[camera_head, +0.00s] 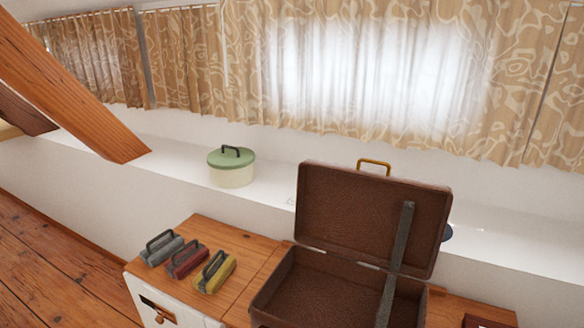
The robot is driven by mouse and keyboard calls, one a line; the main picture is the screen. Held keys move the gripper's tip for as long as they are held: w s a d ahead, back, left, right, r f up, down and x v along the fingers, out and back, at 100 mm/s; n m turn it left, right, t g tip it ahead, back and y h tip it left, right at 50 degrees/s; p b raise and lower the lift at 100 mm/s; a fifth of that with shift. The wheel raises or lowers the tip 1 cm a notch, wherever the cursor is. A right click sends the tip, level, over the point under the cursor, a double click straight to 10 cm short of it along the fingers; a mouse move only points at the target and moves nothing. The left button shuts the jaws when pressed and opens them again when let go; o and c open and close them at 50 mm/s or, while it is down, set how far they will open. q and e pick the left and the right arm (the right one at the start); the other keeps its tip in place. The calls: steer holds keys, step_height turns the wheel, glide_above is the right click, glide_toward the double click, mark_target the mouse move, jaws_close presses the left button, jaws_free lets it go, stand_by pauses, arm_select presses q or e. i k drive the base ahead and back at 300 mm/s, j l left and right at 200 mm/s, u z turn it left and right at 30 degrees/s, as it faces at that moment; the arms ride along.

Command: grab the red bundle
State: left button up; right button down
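The red bundle (187,261) lies on the left part of the wooden cabinet top (228,238), with a dark handle on its upper side. It sits between a grey bundle (162,249) on its left and a yellow bundle (215,272) on its right, each with a similar dark handle. The three lie side by side in a slanted row with small gaps. Neither of my grippers shows in the head view.
An open brown suitcase (365,220) stands right of the bundles, its lid raised. A green-lidded pot (231,167) sits on the white ledge (185,157) behind. A timber beam (75,90) slants in at upper left. Wooden floor (50,255) lies left.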

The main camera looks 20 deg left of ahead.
mark_target(189, 257)
steer(key=u, duration=1.45)
steer(key=i+j, duration=0.1)
